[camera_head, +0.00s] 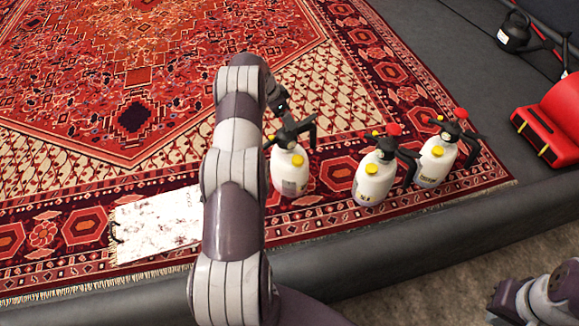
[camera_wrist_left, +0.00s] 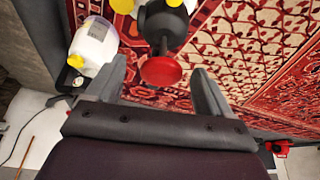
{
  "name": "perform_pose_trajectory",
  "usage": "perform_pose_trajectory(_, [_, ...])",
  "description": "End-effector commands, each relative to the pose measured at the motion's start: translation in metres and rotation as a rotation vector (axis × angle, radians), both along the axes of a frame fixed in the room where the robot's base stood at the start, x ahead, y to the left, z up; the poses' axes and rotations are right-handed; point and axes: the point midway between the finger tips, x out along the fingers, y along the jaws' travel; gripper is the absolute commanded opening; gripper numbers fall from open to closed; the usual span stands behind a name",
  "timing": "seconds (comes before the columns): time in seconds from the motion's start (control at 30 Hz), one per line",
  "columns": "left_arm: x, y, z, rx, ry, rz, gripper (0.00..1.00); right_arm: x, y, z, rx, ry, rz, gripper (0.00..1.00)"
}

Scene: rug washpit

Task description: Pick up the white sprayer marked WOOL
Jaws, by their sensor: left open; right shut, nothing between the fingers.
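Three white sprayers with black heads and yellow caps stand on the rug in the head view: a left one (camera_head: 290,170), a middle one (camera_head: 373,182) and a right one (camera_head: 436,160). Their labels are too small to read, so I cannot tell which says WOOL. My left gripper (camera_head: 279,102) is over the left sprayer's head, mostly hidden by my arm. In the left wrist view its fingers (camera_wrist_left: 160,88) are open, with a red knob (camera_wrist_left: 162,70) on a black sprayer head in the gap between them. Another sprayer (camera_wrist_left: 95,42) shows beside it. My right gripper (camera_head: 503,300) is shut and empty at the lower right.
The patterned red rug (camera_head: 135,75) lies inside a dark padded rim (camera_head: 400,245). A pale marbled sheet (camera_head: 158,226) lies on the rug at left. A red case (camera_head: 556,112) and a black can (camera_head: 514,33) are at the right.

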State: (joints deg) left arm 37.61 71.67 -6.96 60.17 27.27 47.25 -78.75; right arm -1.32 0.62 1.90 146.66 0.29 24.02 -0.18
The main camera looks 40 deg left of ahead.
Motion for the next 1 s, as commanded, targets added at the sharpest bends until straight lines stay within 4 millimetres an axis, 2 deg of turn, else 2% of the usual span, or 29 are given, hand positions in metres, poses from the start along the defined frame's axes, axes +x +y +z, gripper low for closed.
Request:
perform_pose_trajectory(0.03, [0.005,-0.001,-0.013,-0.002,0.002,-0.002,0.82,0.0,0.0,-0.004,0.0,0.0,0.0,0.0])
perform_pose_trajectory(0.17, [0.013,-0.003,-0.029,-0.001,0.001,0.001,0.82,0.0,0.0,-0.007,0.0,0.0,0.0,0.0])
perform_pose_trajectory(0.4, [0.015,-0.004,-0.032,0.0,0.0,0.001,0.82,0.0,0.0,-0.006,0.0,0.0,0.0,0.0])
perform_pose_trajectory(0.43, [0.015,-0.004,-0.032,0.0,0.0,0.001,0.78,0.0,0.0,-0.006,0.0,0.0,0.0,0.0])
perform_pose_trajectory(0.47, [0.015,-0.004,-0.032,0.0,0.0,0.001,0.69,0.0,0.0,-0.006,0.0,0.0,0.0,0.0])
perform_pose_trajectory(0.5, [0.015,-0.004,-0.032,0.0,0.0,0.001,0.56,0.0,0.0,-0.006,0.0,0.0,0.0,0.0])
perform_pose_trajectory(0.67, [0.014,-0.004,-0.032,0.0,0.001,0.001,0.04,0.0,0.0,-0.006,0.0,0.0,0.0,0.0])
perform_pose_trajectory(0.7, [0.014,-0.004,-0.032,0.0,0.001,0.001,0.0,0.0,0.0,-0.006,0.0,0.0,0.0,0.0])
perform_pose_trajectory(1.0, [0.016,-0.003,-0.028,0.003,-0.005,0.001,0.0,0.0,0.0,-0.006,0.0,0.0,0.0,0.0])
